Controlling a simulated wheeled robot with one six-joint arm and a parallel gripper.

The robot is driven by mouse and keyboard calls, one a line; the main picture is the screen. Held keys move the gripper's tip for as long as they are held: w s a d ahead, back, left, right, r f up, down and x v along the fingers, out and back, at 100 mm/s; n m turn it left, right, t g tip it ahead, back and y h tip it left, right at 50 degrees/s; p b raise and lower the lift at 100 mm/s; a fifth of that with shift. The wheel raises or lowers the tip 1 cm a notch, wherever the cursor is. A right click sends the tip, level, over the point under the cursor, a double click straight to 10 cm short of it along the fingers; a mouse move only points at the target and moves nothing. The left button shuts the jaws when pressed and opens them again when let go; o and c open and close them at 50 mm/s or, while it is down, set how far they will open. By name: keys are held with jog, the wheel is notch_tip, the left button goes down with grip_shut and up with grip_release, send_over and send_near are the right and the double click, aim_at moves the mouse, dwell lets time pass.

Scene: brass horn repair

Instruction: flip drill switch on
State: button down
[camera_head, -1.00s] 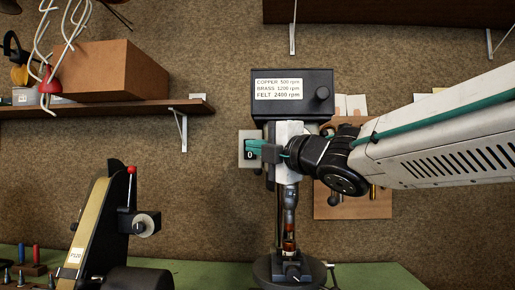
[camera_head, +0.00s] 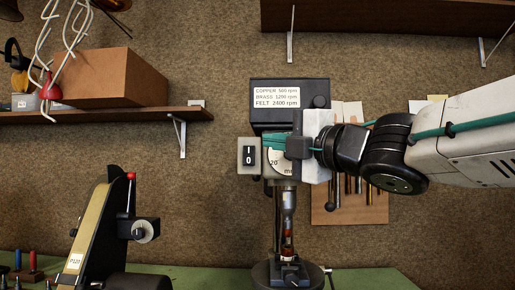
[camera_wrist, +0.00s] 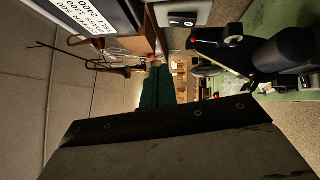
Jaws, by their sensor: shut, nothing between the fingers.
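The drill switch (camera_head: 248,157) is a black rocker marked I above 0, on a light grey box at the left side of the drill press head (camera_head: 290,104). It also shows near the top of the wrist view (camera_wrist: 183,20). I cannot tell which end of the rocker is pressed in. My gripper (camera_head: 267,141) has teal fingers, shut and empty, pointing left. Its tips are in front of the drill, just right of the switch box, and the whole rocker face is uncovered. The fingers also show in the wrist view (camera_wrist: 154,88).
A belt sander (camera_head: 95,228) stands at lower left. A shelf (camera_head: 110,115) holds a brown box (camera_head: 112,77). A tool board (camera_head: 350,205) hangs behind my arm.

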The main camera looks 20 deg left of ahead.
jog(key=v, duration=0.2)
jog(key=r+v, duration=0.1)
jog(key=v, duration=0.1)
jog(key=shift+d, duration=0.15)
jog(key=w+d+f+m+t+h, duration=0.4)
jog(key=w+d+f+m+h, duration=0.25)
jog(key=m, duration=0.25)
jog(key=s+d+f+m+g+h, duration=0.2)
jog(key=d+f+m+h, duration=0.75)
jog(key=d+f, duration=0.35)
jog(key=s+d+f+m+g, duration=0.5)
jog(key=s+d+f+m, duration=0.1)
jog(key=s, duration=0.6)
jog(key=s+d+f+m+g, duration=0.5)
jog(key=s+d+f+m, duration=0.2)
jog(key=s+f, duration=0.4)
jog(key=shift+s+d+f+g+h, duration=0.3)
jog(key=shift+s+d+g+h, duration=0.1)
jog(key=shift+s+d, duration=0.15)
jog(key=shift+w, duration=0.1)
